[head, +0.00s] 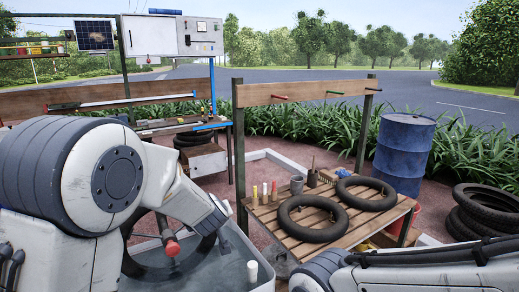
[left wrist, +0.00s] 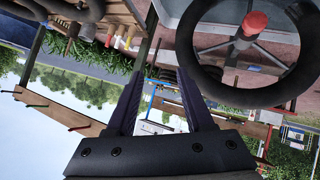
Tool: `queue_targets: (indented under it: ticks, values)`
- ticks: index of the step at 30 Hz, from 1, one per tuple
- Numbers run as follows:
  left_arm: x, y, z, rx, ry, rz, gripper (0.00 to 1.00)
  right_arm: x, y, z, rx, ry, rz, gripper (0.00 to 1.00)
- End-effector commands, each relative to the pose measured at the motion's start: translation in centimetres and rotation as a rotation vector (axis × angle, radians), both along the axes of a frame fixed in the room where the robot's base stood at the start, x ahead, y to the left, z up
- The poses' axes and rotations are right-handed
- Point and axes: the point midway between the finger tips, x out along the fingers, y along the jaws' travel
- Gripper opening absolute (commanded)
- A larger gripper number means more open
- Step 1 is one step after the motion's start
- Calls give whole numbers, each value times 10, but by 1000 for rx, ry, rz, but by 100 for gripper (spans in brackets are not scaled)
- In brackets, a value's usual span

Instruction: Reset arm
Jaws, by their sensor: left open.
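My left arm fills the left of the head view, raised and bent, and its gripper cannot be made out there. In the left wrist view, which is upside down, my left gripper (left wrist: 160,88) has its two dark fingers apart with nothing between them. A black-rimmed wheel with a red hub (head: 172,248) stands below my left arm, partly hidden by it. The wheel also shows in the left wrist view (left wrist: 254,23), beside the fingers and apart from them. My right arm crosses the lower right of the head view; its gripper is out of frame.
A grey metal tub (head: 236,266) lies under my left arm, with a pale cylinder (head: 252,273) at its edge. A slatted wooden table (head: 275,226) holds two black tyres (head: 312,217) and small items. A blue drum (head: 403,150) and stacked tyres (head: 486,212) stand at right.

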Motion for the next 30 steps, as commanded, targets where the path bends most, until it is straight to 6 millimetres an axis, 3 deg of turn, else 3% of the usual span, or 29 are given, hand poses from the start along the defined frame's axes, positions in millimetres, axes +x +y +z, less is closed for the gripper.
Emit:
queue_targets:
  ticks: [1, 3, 7, 11, 12, 16, 18, 21, 30]
  values:
    - [-24, -34, 6, -13, 41, -117, 52, 0, 0, 2, 0, 0, 0, 52]
    - [-61, -73, 7, -19, 117, -271, 52, 0, 0, 3, 0, 0, 0, 52]
    - [-148, -123, 4, 8, 280, -546, 52, 0, 0, 4, 0, 0, 0, 52]
    - [-245, -136, -4, 95, 464, -785, 52, 0, 0, 6, 0, 0, 0, 52]
    - [-273, -133, -6, 133, 522, -847, 52, 0, 0, 7, 0, 0, 0, 52]
    - [-344, -108, -13, 261, 682, -989, 52, 0, 0, 8, 0, 0, 0, 52]
    - [-369, -93, -16, 321, 745, -1033, 52, 0, 0, 9, 0, 0, 0, 52]
    - [-389, -78, -18, 380, 802, -1065, 52, 0, 0, 9, 0, 0, 0, 52]
    - [-397, -71, -19, 405, 829, -1076, 52, 0, 0, 9, 0, 0, 0, 52]
